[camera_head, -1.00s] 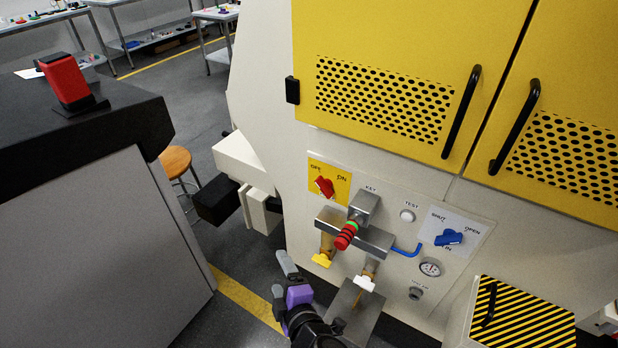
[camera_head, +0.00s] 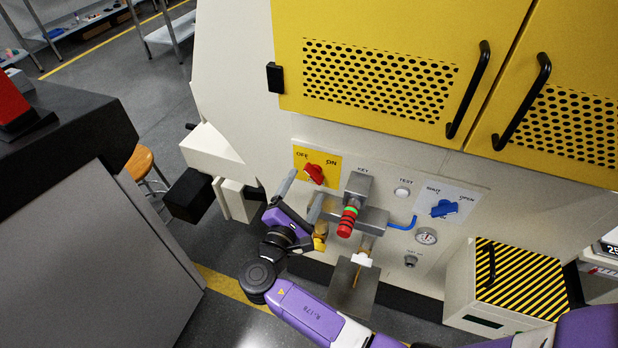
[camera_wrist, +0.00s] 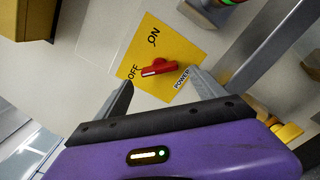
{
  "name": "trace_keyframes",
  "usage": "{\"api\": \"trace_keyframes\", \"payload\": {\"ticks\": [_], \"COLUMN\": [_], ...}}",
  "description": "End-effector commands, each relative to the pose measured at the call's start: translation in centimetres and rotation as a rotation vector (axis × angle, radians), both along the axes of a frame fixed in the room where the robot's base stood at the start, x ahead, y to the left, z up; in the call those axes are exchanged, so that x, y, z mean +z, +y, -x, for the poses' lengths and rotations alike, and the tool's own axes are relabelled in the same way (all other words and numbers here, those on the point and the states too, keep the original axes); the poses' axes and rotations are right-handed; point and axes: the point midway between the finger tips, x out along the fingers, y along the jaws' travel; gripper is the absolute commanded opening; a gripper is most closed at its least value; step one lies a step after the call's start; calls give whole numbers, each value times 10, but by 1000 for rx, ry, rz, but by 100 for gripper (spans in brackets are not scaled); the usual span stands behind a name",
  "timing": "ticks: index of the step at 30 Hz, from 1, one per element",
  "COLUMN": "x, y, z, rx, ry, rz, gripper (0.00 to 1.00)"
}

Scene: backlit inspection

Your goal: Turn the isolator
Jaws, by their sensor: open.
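The isolator is a red rotary handle (camera_head: 314,173) on a yellow plate (camera_head: 330,160) marked OFF and ON, on the pale machine panel. The handle (camera_wrist: 160,68) also shows in the wrist view, with its white-marked end toward OFF. My gripper (camera_head: 303,190) is open and empty, just below and left of the plate in the head view. In the wrist view my gripper's two fingers (camera_wrist: 160,88) spread either side of the handle's line, short of it. No contact with the handle shows.
A metal block with a red and green banded knob (camera_head: 347,221) juts out right of my gripper. Below are a yellow valve handle (camera_head: 319,244) and a white one (camera_head: 362,260).

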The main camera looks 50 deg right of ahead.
Motion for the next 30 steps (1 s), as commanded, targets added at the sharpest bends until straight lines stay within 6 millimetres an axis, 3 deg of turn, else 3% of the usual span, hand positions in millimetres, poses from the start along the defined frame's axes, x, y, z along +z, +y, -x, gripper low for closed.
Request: {"api": "trace_keyframes", "payload": {"ticks": [3, 9, 19, 28, 30], "x": [1, 0, 0, 0, 0], "y": [-18, -34, -37, -36, -36], "z": [-6, -12, -14, -13, -13], "rx": [-2, 1, 2, 1, 1], "ry": [0, 0, -1, -1, -1], "rz": [-1, -1, -1, -2, -2], "gripper": [80, 80, 78, 19, 18]}}
